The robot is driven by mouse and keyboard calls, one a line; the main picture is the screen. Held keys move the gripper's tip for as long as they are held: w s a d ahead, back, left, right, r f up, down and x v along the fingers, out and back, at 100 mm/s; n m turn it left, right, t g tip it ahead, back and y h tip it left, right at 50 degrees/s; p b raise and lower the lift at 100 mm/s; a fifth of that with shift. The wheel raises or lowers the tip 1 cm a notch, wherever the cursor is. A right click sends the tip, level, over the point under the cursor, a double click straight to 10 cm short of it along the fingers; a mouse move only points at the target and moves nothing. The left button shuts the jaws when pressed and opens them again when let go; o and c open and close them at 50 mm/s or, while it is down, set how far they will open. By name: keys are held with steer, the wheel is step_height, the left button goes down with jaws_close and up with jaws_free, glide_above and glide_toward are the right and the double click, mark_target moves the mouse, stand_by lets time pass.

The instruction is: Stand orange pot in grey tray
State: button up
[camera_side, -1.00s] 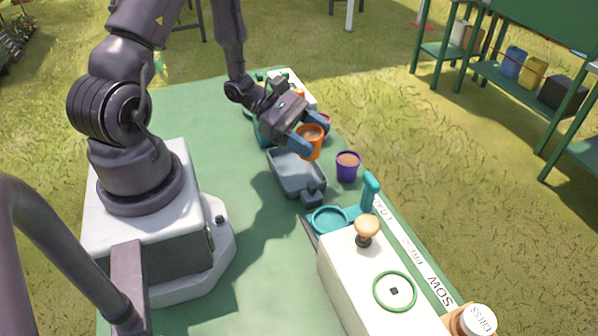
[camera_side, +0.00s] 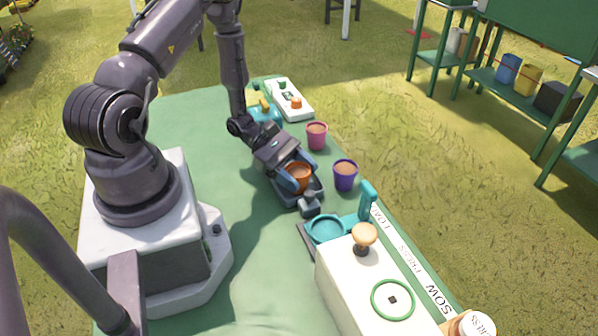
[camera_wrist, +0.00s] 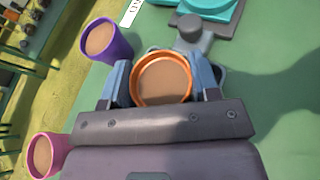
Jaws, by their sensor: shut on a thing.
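The orange pot (camera_side: 298,172), filled with brown soil, is held upright between the blue fingers of my gripper (camera_side: 297,178). In the wrist view the orange pot (camera_wrist: 162,80) sits between the two fingers (camera_wrist: 163,82), which are shut on it. The grey tray (camera_side: 312,193) is under and around the pot in the side view, mostly hidden by my gripper. In the wrist view a part of the grey tray (camera_wrist: 190,30) shows beyond the pot. Whether the pot's base touches the tray floor cannot be seen.
A purple pot (camera_side: 345,174) stands just right of the tray, and a pink pot (camera_side: 316,135) stands behind it. A teal ring holder (camera_side: 326,229) and a white machine (camera_side: 365,275) stand in front. A white panel with buttons (camera_side: 288,100) lies at the back.

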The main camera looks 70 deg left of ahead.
steer(key=shift+f, duration=0.1)
steer(key=o, duration=1)
